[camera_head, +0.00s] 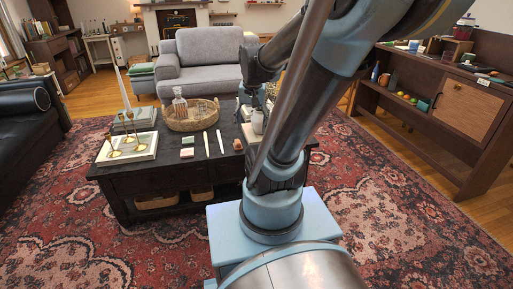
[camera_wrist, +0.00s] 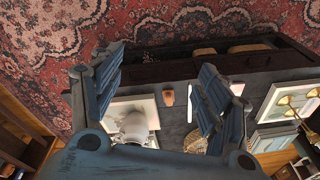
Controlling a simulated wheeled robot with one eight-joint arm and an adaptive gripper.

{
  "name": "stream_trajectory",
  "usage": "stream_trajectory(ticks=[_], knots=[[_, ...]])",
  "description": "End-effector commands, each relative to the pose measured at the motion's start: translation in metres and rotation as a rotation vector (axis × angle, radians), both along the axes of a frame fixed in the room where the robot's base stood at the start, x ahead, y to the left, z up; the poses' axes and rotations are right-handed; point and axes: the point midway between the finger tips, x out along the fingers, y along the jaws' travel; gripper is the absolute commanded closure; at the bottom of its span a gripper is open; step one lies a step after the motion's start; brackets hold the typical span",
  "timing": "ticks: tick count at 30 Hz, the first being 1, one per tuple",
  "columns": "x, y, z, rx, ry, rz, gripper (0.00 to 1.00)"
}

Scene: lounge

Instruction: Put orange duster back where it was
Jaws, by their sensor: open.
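In the head view a small block with a salmon-orange top (camera_head: 187,153) lies on the dark coffee table (camera_head: 125,177), just in front of a similar green-topped block (camera_head: 187,140). A small orange-brown object (camera_head: 237,144) sits near the table's front edge; it also shows in the wrist view (camera_wrist: 168,97). I cannot tell for sure which orange thing is the duster. My gripper (camera_wrist: 160,62) is open, its two blue fingers spread above the table, with nothing held. In the head view my arm hides part of the table's right side.
Two white sticks (camera_head: 207,145) lie beside the blocks. A white jug (camera_wrist: 133,126) shows between my finger bases. A wooden shelf unit (camera_head: 430,70) is at right.

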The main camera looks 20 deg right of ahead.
Motion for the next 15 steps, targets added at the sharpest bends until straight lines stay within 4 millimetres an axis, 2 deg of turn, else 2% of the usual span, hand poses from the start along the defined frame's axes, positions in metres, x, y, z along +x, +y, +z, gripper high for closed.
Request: stream_trajectory(ticks=[1, 6, 12, 15], knots=[[-0.013, 0.0, -0.004, -0.005, -0.004, 0.035, 0.31], [-0.048, 0.0, -0.017, -0.026, -0.019, 0.163, 0.31], [-0.079, 0.0, -0.035, -0.05, -0.037, 0.297, 0.31], [-0.088, 0.002, -0.042, -0.058, -0.042, 0.34, 0.31]])
